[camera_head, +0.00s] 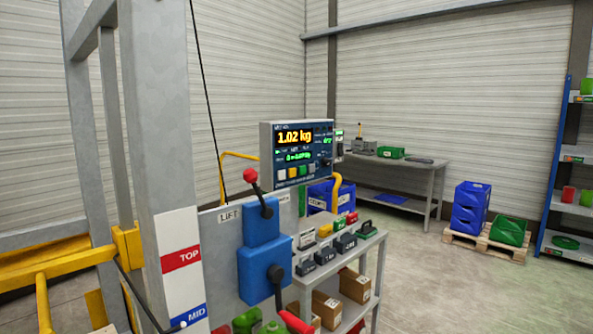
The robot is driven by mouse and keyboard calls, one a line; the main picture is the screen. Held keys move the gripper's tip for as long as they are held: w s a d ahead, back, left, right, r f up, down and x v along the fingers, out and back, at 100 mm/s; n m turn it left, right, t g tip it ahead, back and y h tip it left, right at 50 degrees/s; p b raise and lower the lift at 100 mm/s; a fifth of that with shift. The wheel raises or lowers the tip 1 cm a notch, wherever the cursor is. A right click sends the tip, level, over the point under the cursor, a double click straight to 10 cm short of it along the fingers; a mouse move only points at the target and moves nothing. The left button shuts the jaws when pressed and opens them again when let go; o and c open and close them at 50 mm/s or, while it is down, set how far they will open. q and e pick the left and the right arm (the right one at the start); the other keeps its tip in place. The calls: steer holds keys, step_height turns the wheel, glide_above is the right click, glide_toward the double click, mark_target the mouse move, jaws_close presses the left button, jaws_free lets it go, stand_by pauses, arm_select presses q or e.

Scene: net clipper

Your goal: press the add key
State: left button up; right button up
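A grey control console (265,158) with a dark face stands near the middle of the view. Its display (294,137) reads 1.02 kg in yellow digits, with smaller green text below. A row of small coloured keys (293,172) runs along the lower part of the face, pale, yellow and green ones among them. Their labels are too small to read, so I cannot tell which is the add key. A dark knob (325,164) sits to the right of the keys. Neither of my grippers is in view.
Blue lever boxes (264,268), one with a red-knobbed lever (251,176), stand in front below the console. A small shelf bench (375,262) holds several weights and boxes. A grey post (160,110) rises at left. Open floor lies at right, before blue crates (469,207) on a pallet.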

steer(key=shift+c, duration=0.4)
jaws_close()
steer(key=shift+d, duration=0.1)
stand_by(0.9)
